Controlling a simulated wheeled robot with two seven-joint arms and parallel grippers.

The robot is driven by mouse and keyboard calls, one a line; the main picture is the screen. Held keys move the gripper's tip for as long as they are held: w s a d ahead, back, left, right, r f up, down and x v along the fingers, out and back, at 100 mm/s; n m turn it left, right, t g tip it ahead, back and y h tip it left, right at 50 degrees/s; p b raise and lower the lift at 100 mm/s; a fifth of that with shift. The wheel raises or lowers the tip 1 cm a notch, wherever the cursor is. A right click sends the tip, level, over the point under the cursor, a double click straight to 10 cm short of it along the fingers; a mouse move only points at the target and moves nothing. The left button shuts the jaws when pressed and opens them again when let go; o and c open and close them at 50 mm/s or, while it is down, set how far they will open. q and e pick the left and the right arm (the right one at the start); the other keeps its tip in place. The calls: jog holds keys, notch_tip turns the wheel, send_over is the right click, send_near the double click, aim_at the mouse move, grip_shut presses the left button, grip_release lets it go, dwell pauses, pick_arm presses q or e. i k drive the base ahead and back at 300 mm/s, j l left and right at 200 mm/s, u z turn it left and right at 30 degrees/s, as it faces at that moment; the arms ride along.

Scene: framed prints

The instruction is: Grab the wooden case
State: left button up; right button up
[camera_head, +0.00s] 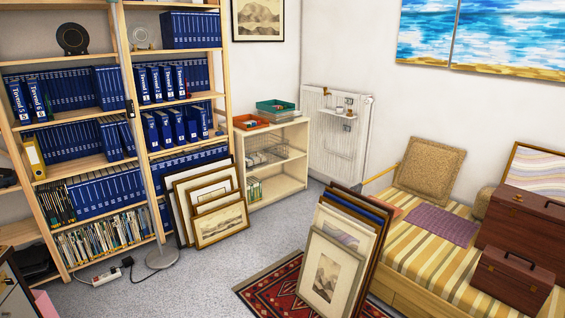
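Two reddish-brown wooden cases are on the striped daybed at the right. The smaller wooden case (512,283) is in front, closed, with a handle on top and metal clasps. The larger wooden case (522,230) is behind it, cut off by the right edge of the picture. I cannot tell which of the two the task names. Neither of my grippers shows in the head view.
The striped daybed (415,255) also holds a woven cushion (430,170) and a purple mat (442,224). Framed prints (327,272) lean on a red rug (268,288) before it. More frames (220,222) lean by the bookshelf (150,155). Grey carpet (215,272) lies open between.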

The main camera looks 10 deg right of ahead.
aim_at(524, 286)
jog(key=i+z, duration=0.4)
jog(key=i+j+z, duration=0.2)
jog(key=i+z, duration=0.2)
jog(key=i+j+z, duration=0.25)
jog(key=z, duration=0.15)
jog(key=i+j+z, duration=0.1)
jog(key=z, duration=0.3)
jog(key=i+j+z, duration=0.25)
jog(key=z, duration=0.2)
jog(key=i+j+z, duration=0.2)
jog(key=z, duration=0.2)
jog(key=i+j+z, duration=0.1)
jog(key=j+z, duration=0.35)
jog(key=i+j+z, duration=0.1)
jog(key=z, duration=0.3)
jog(key=i+j+z, duration=0.1)
jog(key=j+z, duration=0.25)
jog(key=j, duration=0.15)
jog(key=j+z, duration=0.35)
jog(key=j, duration=0.15)
jog(key=j+z, duration=0.35)
jog(key=j, duration=0.2)
